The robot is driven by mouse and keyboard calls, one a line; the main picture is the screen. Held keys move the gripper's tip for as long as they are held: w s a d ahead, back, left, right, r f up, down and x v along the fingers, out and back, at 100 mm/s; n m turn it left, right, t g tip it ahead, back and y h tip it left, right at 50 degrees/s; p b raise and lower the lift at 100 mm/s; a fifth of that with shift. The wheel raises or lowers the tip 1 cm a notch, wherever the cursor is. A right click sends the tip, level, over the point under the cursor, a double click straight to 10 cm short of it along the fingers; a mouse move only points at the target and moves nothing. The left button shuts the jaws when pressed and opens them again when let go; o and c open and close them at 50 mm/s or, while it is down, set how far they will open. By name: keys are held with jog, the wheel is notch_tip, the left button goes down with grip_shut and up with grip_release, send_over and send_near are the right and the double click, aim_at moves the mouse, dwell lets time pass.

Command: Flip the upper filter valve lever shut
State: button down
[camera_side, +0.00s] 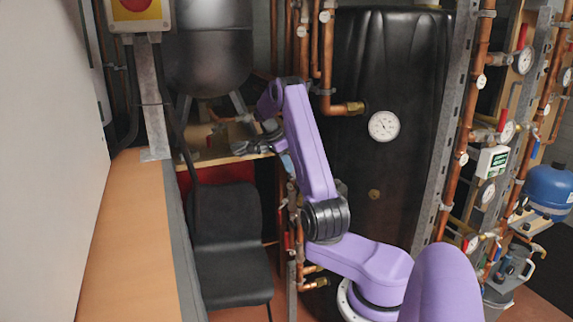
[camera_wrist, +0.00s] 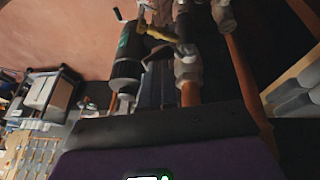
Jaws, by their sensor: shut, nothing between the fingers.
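My gripper (camera_side: 244,147) is at the end of the purple arm in the side view, left of the arm and above the black chair. It is shut and empty. The wrist view shows a dark cylindrical body (camera_wrist: 126,62) with a small teal mark, beside vertical copper pipes with metal fittings. A yellowish lever-like piece (camera_wrist: 160,34) crosses near the top of these fittings. I cannot tell for certain whether it is the upper filter valve lever, or whether my gripper touches it. The side view does not show that lever clearly.
A large black tank (camera_side: 385,80) stands behind my arm, with a round gauge (camera_side: 384,126). Copper pipes (camera_side: 470,110) run up the right side. The black chair (camera_side: 225,235) is below my gripper. A wooden ledge (camera_side: 135,240) runs along the left.

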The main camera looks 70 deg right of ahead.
aim_at(291, 175)
jog(key=shift+s+a+f, duration=0.2)
jog(key=shift+s+f, duration=0.05)
jog(key=shift+s+a+f+m+t+h, duration=0.3)
jog(key=shift+s+a+f+t+h, duration=0.4)
jog(key=shift+t+h, duration=0.4)
jog(key=shift+s+a+f, duration=0.2)
jog(key=shift+f, duration=0.2)
jog(key=shift+s+a+f, duration=0.15)
jog(key=shift+s+f, duration=0.05)
jog(key=shift+f, duration=0.2)
jog(key=shift+s, duration=0.1)
